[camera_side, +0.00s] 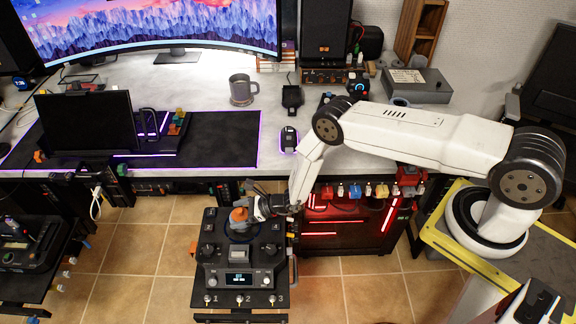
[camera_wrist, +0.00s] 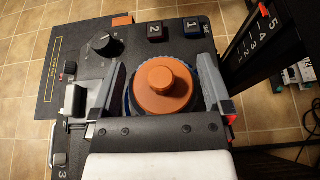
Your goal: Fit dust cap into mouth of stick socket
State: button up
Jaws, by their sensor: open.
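The orange dust cap (camera_wrist: 165,86), a round disc with a raised knob, lies in the middle of the wrist view. It sits over the stick socket, whose dark bluish ring (camera_wrist: 128,100) shows around its edge. I cannot tell how deep the cap sits. In the side view the cap (camera_side: 239,216) shows as a small orange piece on top of the black panel box. My gripper (camera_wrist: 162,74) is open, with one finger on each side of the cap and socket. In the side view my gripper (camera_side: 262,207) comes in from the right, low over the panel.
The panel box (camera_side: 263,283) carries knobs, switches and a small lit display (camera_side: 239,280) around the socket. A black knob (camera_wrist: 106,44) stands near the left finger. The desk (camera_side: 200,90) with a mug (camera_side: 241,90) and a monitor lies behind. Tiled floor surrounds the box.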

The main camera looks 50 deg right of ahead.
jog(key=v, duration=0.7)
jog(key=shift+s+d, duration=0.3)
jog(key=shift+r, duration=0.1)
jog(key=shift+r, duration=0.1)
dwell(1.1)
jog(key=s+a+r+n+g, duration=0.1)
jog(key=s+r+n+g, duration=0.25)
jog(key=r+n, duration=0.35)
jog(key=s+a+r+n+g, duration=0.1)
jog(key=s+r+n+g, duration=0.3)
jog(key=r, duration=0.4)
jog(key=s+d+r+n+h, duration=0.4)
jog(key=s+d+r+n, duration=0.1)
jog(key=r+n, duration=0.3)
jog(key=s+d+r+n+h, duration=0.5)
jog(key=s+d+r+n, duration=0.1)
jog(key=d+r+n, duration=0.1)
jog(key=shift+s+r+n+t, duration=0.2)
jog(key=shift+r+n+t, duration=0.25)
jog(key=shift+r, duration=0.4)
